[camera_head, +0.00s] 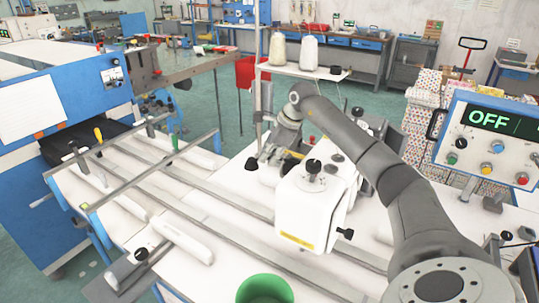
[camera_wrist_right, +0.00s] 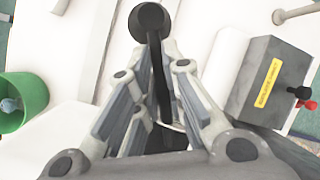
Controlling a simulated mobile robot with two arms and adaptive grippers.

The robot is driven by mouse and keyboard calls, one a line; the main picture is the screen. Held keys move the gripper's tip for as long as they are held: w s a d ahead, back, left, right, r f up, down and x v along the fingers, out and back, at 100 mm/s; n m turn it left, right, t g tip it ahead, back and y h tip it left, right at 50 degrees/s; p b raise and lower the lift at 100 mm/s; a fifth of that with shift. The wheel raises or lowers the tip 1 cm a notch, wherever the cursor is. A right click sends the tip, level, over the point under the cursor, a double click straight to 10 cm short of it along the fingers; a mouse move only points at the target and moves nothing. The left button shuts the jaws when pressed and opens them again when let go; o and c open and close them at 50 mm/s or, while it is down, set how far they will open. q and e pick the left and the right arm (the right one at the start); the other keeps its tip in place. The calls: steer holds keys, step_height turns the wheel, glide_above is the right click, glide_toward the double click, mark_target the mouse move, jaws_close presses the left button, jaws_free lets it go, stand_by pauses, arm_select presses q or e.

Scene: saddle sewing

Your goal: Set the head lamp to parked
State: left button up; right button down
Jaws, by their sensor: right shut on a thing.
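My right gripper (camera_head: 270,158) reaches over the sewing table, behind the white sewing head (camera_head: 312,205). In the right wrist view its fingers (camera_wrist_right: 155,82) are closed around a thin black stalk with a round black head (camera_wrist_right: 149,20). This looks like the head lamp, but I cannot tell for sure. The round head sticks out beyond the fingertips. In the head view the gripped part is mostly hidden by the gripper and arm. My left gripper is in neither view.
A green bin (camera_head: 265,289) stands at the front edge, also in the wrist view (camera_wrist_right: 24,98). A control panel (camera_head: 490,145) reading "OFF" is at right. A grey box with a yellow label (camera_wrist_right: 262,82) lies beside the gripper. Thread cones (camera_head: 308,52) stand behind. Rails (camera_head: 190,190) cross the table.

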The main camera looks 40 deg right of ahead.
steer(key=s+a+n+g+y, duration=0.2)
steer(key=s+n, duration=0.3)
steer(key=n, duration=0.4)
steer(key=shift+s+r+n+g+y+b, duration=0.2)
steer(key=shift+s+n+g+y+b, duration=0.1)
steer(key=shift+n+g+y+b, duration=0.1)
steer(key=shift+a, duration=0.1)
steer(key=c, duration=1.5)
jaws_free()
steer(key=shift+s+f, duration=0.1)
steer(key=shift+f, duration=0.05)
